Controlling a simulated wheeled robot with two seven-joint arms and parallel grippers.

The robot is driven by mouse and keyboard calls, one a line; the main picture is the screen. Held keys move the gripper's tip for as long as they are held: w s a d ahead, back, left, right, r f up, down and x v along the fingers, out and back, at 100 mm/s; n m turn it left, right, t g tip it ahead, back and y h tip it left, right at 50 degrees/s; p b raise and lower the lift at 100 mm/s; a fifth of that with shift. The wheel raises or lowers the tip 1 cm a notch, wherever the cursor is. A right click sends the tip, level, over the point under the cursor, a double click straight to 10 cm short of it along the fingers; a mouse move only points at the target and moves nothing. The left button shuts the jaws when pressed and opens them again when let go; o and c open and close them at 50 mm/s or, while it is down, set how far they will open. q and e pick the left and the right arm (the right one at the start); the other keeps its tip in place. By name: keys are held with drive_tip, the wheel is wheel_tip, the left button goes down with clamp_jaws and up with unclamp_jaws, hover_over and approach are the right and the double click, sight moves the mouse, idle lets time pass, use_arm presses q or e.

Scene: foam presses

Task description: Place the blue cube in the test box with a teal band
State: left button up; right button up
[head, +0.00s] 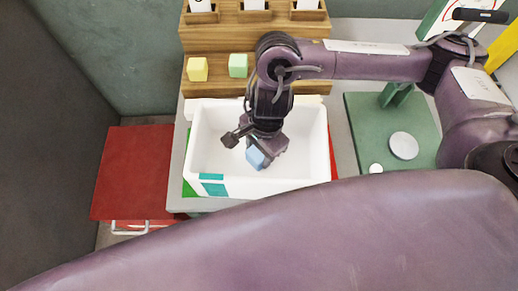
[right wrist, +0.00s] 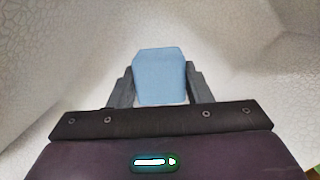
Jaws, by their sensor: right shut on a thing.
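The blue cube (head: 255,157) is between the fingers of my right gripper (head: 256,148), inside the white test box (head: 204,190). The box has a teal band on its front wall near the left corner. In the right wrist view the blue cube (right wrist: 160,75) sits between both fingers of my right gripper (right wrist: 160,88), which is shut on it. The box's pale inner walls surround it there. I cannot tell whether the cube touches the box floor. My left gripper is not in view.
A wooden stepped rack (head: 215,40) behind the box holds a yellow cube (head: 197,69) and a green cube (head: 238,65). A green press (head: 365,115) with a pale round plate stands at right. A red cabinet (head: 135,170) is at left.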

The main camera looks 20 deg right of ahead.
drive_tip(key=o, duration=1)
drive_tip(key=shift+f, duration=0.15)
drive_tip(key=shift+c, duration=0.2)
wheel_tip(320, 180, up, 12)
drive_tip(key=d, duration=0.1)
drive_tip(key=shift+w+d, duration=0.35)
